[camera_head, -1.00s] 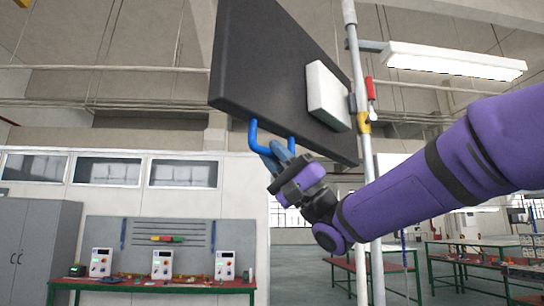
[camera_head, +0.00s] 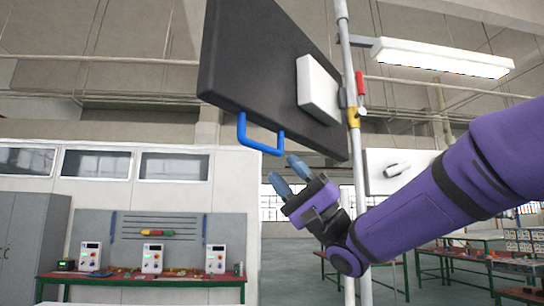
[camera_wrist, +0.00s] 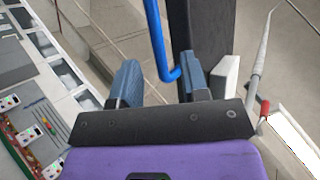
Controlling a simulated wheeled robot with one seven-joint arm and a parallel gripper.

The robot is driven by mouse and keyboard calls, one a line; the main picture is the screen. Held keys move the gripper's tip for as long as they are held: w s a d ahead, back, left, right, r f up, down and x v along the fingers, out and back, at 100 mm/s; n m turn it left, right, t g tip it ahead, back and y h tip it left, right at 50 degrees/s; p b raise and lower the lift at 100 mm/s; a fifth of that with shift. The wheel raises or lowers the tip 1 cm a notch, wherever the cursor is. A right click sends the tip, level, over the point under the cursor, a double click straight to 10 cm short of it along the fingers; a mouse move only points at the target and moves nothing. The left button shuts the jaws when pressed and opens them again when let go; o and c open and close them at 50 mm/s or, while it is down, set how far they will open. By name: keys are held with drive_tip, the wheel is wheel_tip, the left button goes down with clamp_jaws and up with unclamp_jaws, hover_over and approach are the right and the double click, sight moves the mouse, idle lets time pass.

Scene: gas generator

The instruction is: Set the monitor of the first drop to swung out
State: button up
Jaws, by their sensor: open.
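The monitor (camera_head: 262,70) is a large dark panel, seen from behind and at an angle, with a white box (camera_head: 318,90) on its back. It is mounted on a grey vertical pole (camera_head: 352,150). A blue U-shaped handle (camera_head: 258,146) hangs from its lower edge. My gripper (camera_head: 287,176) is open and empty, just below and right of the handle, apart from it in the head view. In the wrist view the handle (camera_wrist: 157,40) shows beyond and between the fingers (camera_wrist: 158,80), beside the dark monitor edge (camera_wrist: 200,30).
A red-handled part (camera_head: 360,90) and a yellow collar (camera_head: 353,117) sit on the pole. A lamp (camera_head: 440,57) hangs at upper right. A workbench (camera_head: 145,278) with several devices stands at lower left. Tables (camera_head: 450,265) stand at right. Open floor lies between.

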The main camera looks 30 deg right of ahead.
drive_tip(key=shift+v, duration=2.15)
drive_tip(key=w+d+f+m+t+h, duration=0.2)
drive_tip(key=f+m+t+h, duration=0.3)
drive_tip(key=h, duration=0.7)
drive_tip(key=w+d+f+m+t+h, duration=0.1)
drive_tip(key=w+d+f+m+h, duration=0.2)
drive_tip(key=f+h, duration=0.7)
drive_tip(key=s+a+f+n+g+h, duration=0.1)
drive_tip(key=s+f+n+g, duration=0.2)
drive_tip(key=s+f+g, duration=0.3)
drive_tip(key=s+a+f+n+g+h, duration=0.2)
drive_tip(key=s+f+n+g, duration=0.2)
drive_tip(key=s+f+g, duration=0.3)
drive_tip(key=shift+s+a, duration=0.2)
drive_tip(key=shift+s, duration=2.4)
